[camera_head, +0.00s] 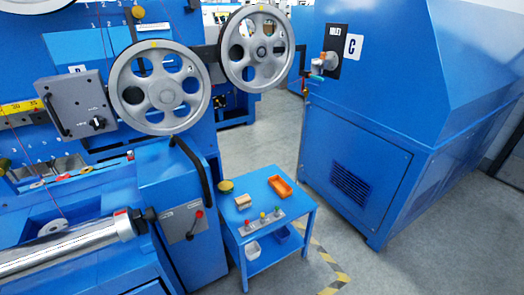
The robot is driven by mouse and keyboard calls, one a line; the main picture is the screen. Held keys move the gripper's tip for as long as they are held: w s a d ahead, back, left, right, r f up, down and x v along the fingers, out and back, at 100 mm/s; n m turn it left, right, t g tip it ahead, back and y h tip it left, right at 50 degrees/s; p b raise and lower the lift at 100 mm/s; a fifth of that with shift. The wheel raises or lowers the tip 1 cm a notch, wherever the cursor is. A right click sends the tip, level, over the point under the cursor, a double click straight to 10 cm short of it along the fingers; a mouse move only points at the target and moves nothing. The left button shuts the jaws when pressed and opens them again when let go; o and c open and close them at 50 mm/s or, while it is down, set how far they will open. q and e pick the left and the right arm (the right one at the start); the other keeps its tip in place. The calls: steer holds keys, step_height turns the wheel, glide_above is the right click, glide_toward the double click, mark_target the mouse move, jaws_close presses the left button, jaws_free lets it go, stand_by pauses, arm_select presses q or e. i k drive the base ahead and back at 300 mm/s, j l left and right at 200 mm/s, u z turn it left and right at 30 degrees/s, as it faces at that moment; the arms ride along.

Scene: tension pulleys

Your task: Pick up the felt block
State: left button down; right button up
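A small tan block (243,201) lies on the top of a small blue table (292,217). It is the only block-shaped thing I see there and looks like the felt block, though it is too small to make out its material. Nothing touches it from above. Neither of my grippers shows in the head view.
An orange tray (280,187), a round yellowish piece (226,187) and a strip with colored knobs (262,219) share the tabletop. A white bin (253,250) sits on the lower shelf. A blue machine with pulleys (160,88) stands left, a large blue cabinet (350,150) right.

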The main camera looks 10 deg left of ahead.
mark_target(243, 202)
steer(key=u, duration=1.55)
steer(key=l+u, duration=1)
steer(key=k+j, duration=0.05)
steer(key=j, duration=0.05)
